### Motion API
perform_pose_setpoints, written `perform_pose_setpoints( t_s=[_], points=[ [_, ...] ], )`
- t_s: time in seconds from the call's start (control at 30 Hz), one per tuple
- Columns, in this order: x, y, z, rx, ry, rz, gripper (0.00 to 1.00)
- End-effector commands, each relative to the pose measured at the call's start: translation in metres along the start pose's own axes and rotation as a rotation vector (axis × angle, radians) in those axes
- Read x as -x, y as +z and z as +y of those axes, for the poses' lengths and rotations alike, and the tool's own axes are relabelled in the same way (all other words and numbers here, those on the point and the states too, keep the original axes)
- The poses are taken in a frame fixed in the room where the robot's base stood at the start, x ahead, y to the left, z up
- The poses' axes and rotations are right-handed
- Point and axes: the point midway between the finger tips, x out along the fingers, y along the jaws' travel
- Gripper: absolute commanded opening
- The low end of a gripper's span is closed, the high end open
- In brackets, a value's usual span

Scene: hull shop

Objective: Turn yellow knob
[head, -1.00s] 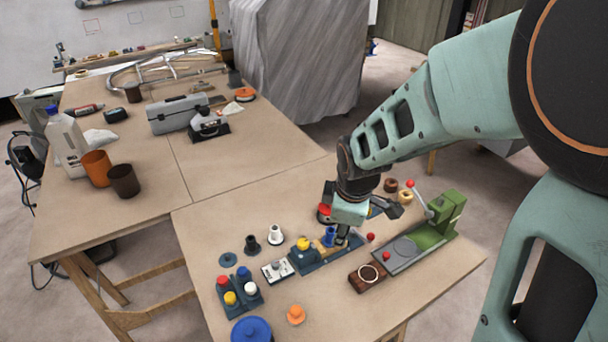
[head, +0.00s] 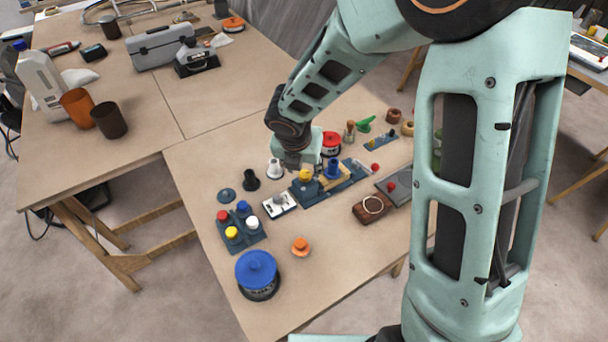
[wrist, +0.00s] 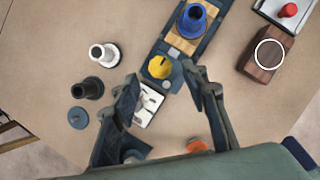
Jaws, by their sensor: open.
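The yellow knob (head: 305,175) is a round ribbed cap on a long dark blue base (head: 318,193), beside a blue funnel-like knob (head: 332,168). The yellow knob (wrist: 159,66) also shows in the wrist view, above centre. My gripper (wrist: 161,78) is open, with one finger on each side of the picture below the knob. Nothing is between the fingers in its grasp. In the head view my gripper (head: 296,163) hangs close behind the knob. I cannot tell the exact height between the fingertips and the knob.
A white switch plate (head: 279,204) lies left of the base. Black (head: 250,180) and white (head: 274,169) pegs stand nearby. A blue tray (head: 240,237) holds coloured caps, one yellow. A wooden block (head: 370,208) is to the right. An orange knob (head: 300,246) stands in front.

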Motion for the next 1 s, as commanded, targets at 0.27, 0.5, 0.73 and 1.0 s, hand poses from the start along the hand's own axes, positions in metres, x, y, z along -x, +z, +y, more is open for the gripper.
perform_pose_setpoints(
  t_s=[0.27,0.5,0.73,1.0],
  points=[
    [-0.037,-0.001,0.001,-0.002,0.001,0.001,0.41],
    [-0.041,0.001,0.000,-0.002,0.001,-0.001,0.41],
    [-0.040,0.000,0.000,-0.003,0.000,-0.001,0.29],
    [-0.040,0.000,0.000,-0.003,0.000,0.000,0.00]
  ],
)
